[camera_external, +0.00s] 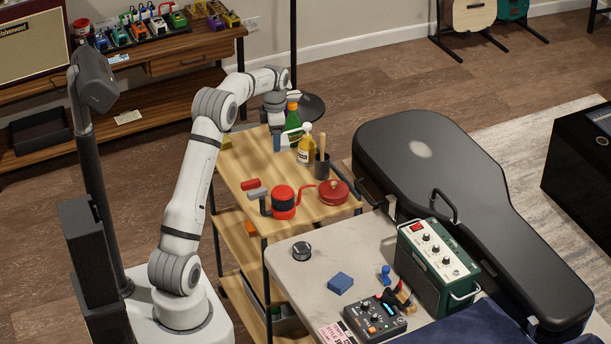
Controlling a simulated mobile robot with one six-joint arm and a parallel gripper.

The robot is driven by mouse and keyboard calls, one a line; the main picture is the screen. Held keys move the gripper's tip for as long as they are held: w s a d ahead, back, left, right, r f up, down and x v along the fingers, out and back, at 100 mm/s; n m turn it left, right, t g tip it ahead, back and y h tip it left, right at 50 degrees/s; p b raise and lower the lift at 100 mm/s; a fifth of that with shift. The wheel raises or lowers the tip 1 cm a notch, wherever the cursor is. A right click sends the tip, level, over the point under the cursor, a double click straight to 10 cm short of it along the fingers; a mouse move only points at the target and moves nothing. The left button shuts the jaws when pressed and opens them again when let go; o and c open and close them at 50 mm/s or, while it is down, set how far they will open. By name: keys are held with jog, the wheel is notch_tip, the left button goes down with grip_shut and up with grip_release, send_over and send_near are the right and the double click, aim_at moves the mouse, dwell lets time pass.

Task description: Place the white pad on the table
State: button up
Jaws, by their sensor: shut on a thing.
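My gripper (278,138) points down above the far end of the wooden cart, just left of the bottles. It is shut on a small pale piece, the white pad (285,142), which shows only in part beside the fingers. I cannot tell from this view whether the pad touches the cart top. The pale grey table (330,268) stands in the foreground, to the right of and nearer than the cart.
The cart (238,165) holds a green bottle (292,120), a yellow bottle (306,150) and red tools.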

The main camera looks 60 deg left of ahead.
jog(key=w+d+m, duration=0.3)
jog(key=w+d, duration=0.1)
jog(key=d, duration=1)
jog(key=w+d+m, duration=0.3)
jog(key=d, duration=1.2)
jog(key=f, duration=1.2)
jog(key=shift+w+a, duration=0.15)
jog(key=shift+a, duration=0.05)
jog(key=shift+f, duration=2.25)
jog(key=shift+f, duration=0.2)
jog(key=o, duration=0.9)
jog(key=shift+o, duration=0.2)
